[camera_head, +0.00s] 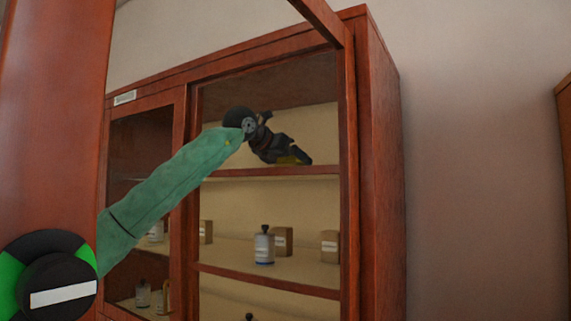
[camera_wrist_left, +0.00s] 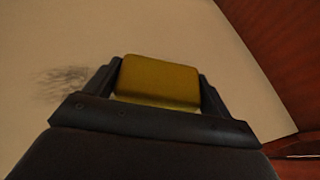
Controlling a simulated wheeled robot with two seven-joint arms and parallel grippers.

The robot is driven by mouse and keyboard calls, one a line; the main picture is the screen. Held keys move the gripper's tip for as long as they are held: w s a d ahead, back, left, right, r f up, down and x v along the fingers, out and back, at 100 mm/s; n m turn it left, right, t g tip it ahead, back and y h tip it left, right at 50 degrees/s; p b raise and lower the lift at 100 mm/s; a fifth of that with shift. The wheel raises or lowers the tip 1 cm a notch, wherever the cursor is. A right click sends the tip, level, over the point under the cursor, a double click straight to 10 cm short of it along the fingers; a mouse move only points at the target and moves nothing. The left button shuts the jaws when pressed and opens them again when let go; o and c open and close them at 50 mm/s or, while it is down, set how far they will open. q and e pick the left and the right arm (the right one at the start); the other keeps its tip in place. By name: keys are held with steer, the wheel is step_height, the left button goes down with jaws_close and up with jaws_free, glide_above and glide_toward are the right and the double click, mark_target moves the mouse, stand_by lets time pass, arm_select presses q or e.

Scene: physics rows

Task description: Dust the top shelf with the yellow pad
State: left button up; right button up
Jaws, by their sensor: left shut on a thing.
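The yellow pad (camera_wrist_left: 158,82) is held between the two fingers of my left gripper (camera_wrist_left: 158,75) in the left wrist view. In the head view my left gripper (camera_head: 293,156) is inside the cabinet's upper compartment, just above the front edge of the top shelf (camera_head: 272,172). Only a sliver of the pad shows under the gripper there, and I cannot tell whether it touches the shelf. In the left wrist view a dark grey smudge (camera_wrist_left: 62,84) lies on the pale surface, left of the pad and apart from it. My right gripper is not in view.
The red-brown cabinet (camera_head: 383,180) frames the opening, with its right side post (camera_head: 348,200) close to my gripper. A glass-paned door (camera_head: 140,145) is at left. The top shelf looks otherwise empty.

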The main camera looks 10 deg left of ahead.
arm_select(q)
steer(key=shift+s+d, duration=0.25)
steer(key=shift+d, duration=0.35)
steer(key=shift+s+d+f+b, duration=0.1)
steer(key=shift+s+d+b, duration=0.25)
steer(key=shift+d, duration=0.35)
steer(key=shift+s+d+b, duration=0.15)
steer(key=shift+d+b, duration=0.25)
steer(key=shift+d, duration=0.3)
steer(key=shift+s+d, duration=0.15)
steer(key=shift+d, duration=0.2)
steer(key=shift+a, duration=0.25)
steer(key=shift+w+a, duration=0.45)
steer(key=shift+a, duration=0.65)
steer(key=shift+w+a, duration=0.4)
steer(key=shift+a, duration=0.7)
steer(key=shift+w+a, duration=0.45)
steer(key=shift+a, duration=0.65)
steer(key=shift+w+a+p, duration=0.25)
steer(key=shift+a, duration=0.4)
steer(key=shift+w+a+p, duration=0.2)
steer(key=shift+a+p, duration=0.05)
steer(key=shift+a, duration=0.35)
steer(key=shift+w+a+p, duration=0.25)
steer(key=shift+a, duration=0.4)
steer(key=shift+a, duration=0.1)
